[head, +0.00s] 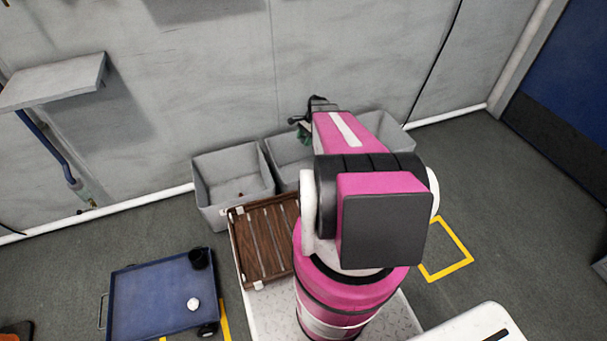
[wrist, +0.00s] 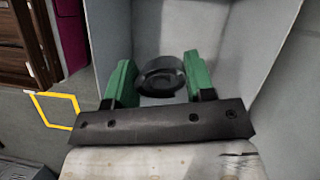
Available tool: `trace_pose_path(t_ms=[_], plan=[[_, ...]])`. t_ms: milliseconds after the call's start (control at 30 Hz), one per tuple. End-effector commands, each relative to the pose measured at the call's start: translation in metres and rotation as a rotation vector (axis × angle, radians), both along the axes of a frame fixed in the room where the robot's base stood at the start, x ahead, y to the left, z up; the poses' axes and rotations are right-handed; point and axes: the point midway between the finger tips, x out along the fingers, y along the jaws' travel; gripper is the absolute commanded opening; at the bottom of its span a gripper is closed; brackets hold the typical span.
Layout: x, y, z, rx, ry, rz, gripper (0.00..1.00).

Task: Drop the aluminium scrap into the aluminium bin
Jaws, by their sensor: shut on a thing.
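My gripper (head: 306,132) is over the middle grey bin (head: 283,150) by the wall, partly hidden by my arm in the head view. In the wrist view, its two green fingers (wrist: 160,82) are shut on a dark grey round piece (wrist: 160,73) with a raised rim. Pale grey bin walls (wrist: 235,45) show around and beyond the fingers. No label shows on any bin, so I cannot tell which is the aluminium one. My arm covers part of the right grey bin (head: 396,135).
The left grey bin (head: 215,165) holds small bits. A brown slatted wooden crate (head: 262,245) stands in front of it. Yellow floor markings (head: 462,245) lie at right on open floor.

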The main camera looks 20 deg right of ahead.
Motion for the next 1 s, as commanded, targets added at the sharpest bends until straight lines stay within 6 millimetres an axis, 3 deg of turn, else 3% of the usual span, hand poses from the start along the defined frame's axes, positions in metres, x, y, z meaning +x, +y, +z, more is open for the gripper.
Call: trace_pose_path(t_ms=[100, 233, 533, 1000], plan=[[0.015, -0.023, -0.024, 0.000, 0.000, -0.136, 0.27], [0.020, -0.034, -0.035, -0.001, 0.001, -0.213, 0.27], [0.022, -0.036, -0.049, -0.001, 0.001, -0.231, 0.27], [0.021, -0.036, -0.094, -0.001, 0.001, -0.229, 0.27]])
